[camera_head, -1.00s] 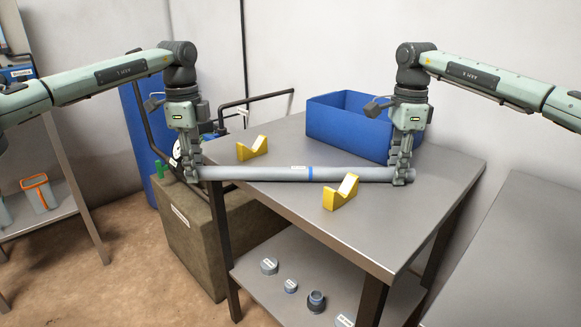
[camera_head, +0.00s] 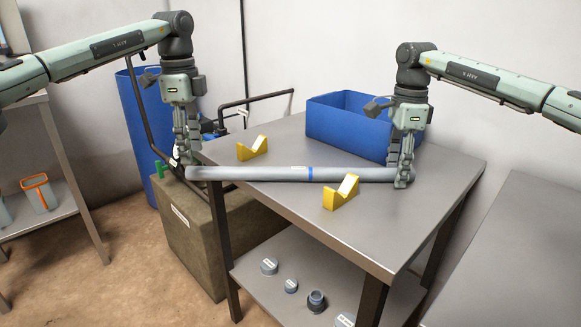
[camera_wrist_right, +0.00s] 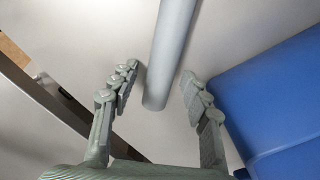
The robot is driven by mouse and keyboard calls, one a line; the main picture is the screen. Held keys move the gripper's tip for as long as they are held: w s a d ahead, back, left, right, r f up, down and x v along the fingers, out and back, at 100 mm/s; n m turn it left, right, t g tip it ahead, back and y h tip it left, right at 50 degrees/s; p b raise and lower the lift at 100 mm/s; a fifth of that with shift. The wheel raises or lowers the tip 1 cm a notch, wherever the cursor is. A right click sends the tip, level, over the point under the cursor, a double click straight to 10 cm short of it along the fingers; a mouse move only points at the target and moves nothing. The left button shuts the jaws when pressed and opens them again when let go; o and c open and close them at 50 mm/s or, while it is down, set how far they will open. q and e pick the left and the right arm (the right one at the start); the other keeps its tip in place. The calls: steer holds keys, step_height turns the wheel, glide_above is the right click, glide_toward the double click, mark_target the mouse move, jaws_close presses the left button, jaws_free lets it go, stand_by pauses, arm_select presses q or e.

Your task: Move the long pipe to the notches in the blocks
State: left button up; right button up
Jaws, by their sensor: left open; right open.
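The long grey pipe (camera_head: 262,174) with a blue band lies across the table, its left end past the table's left edge. One yellow notched block (camera_head: 252,148) stands behind the pipe at left; the other yellow block (camera_head: 341,193) stands in front of it at right, partly overlapping it in view. The pipe is in neither notch. My left gripper (camera_head: 187,158) is open, just above the pipe's left end. My right gripper (camera_head: 402,180) is open at the right end. In the right wrist view, the pipe (camera_wrist_right: 171,55) ends between its spread fingers (camera_wrist_right: 158,90), with gaps both sides.
A blue bin (camera_head: 348,125) stands on the table behind the pipe, close to my right gripper. Several labelled fittings sit on the lower shelf (camera_head: 262,290). A brown box (camera_head: 190,230) stands below the table's left edge. The table's front right is clear.

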steer(key=shift+r, duration=0.25)
arm_select(q)
step_height(320, 180, up, 7)
arm_select(e)
step_height(320, 180, up, 12)
steer(key=shift+f, duration=0.2)
arm_select(q)
steer(key=shift+f, duration=0.1)
arm_select(e)
steer(key=shift+s+f, duration=0.1)
